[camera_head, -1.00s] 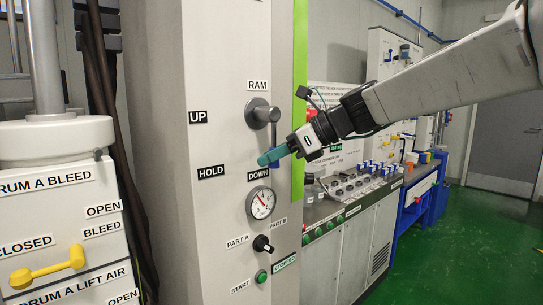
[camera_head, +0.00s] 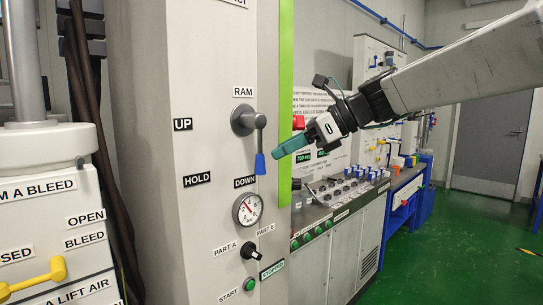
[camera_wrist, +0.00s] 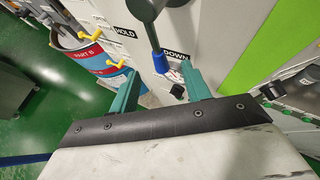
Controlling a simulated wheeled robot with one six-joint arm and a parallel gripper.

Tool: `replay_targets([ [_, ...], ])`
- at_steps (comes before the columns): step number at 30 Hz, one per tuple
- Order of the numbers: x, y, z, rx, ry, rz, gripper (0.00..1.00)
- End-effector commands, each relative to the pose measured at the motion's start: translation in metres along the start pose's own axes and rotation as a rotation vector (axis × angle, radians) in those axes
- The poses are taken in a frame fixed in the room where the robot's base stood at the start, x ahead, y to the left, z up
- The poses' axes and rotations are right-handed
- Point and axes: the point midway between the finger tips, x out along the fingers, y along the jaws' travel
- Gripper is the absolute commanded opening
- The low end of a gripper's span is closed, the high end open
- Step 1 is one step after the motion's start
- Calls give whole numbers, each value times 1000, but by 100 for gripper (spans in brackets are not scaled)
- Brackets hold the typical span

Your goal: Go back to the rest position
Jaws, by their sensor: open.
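My gripper (camera_head: 276,153) is in the head view, its teal fingers pointing left towards the front of the grey control panel (camera_head: 215,60). It is to the right of the RAM lever (camera_head: 259,140). The lever hangs straight down, its blue tip beside the DOWN label. In the wrist view my gripper (camera_wrist: 160,82) has its two teal fingers spread apart with nothing held. The lever's blue tip (camera_wrist: 160,62) shows beyond the fingers, between them in the picture. I cannot tell the exact gap to it.
Below the lever are a round gauge (camera_head: 247,209), a black selector knob (camera_head: 250,250) and a green button (camera_head: 249,284). A white drum unit with a yellow handle (camera_head: 35,277) stands at left. A workbench (camera_head: 345,215) runs behind. Green floor at right is clear.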

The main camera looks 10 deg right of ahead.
Motion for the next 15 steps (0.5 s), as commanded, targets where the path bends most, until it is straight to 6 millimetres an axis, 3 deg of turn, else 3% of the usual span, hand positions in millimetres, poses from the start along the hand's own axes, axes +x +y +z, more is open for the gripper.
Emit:
replay_targets([
  [4,-10,0,0,0,1,-1,48],
  [15,-10,0,0,-33,0,0,48],
])
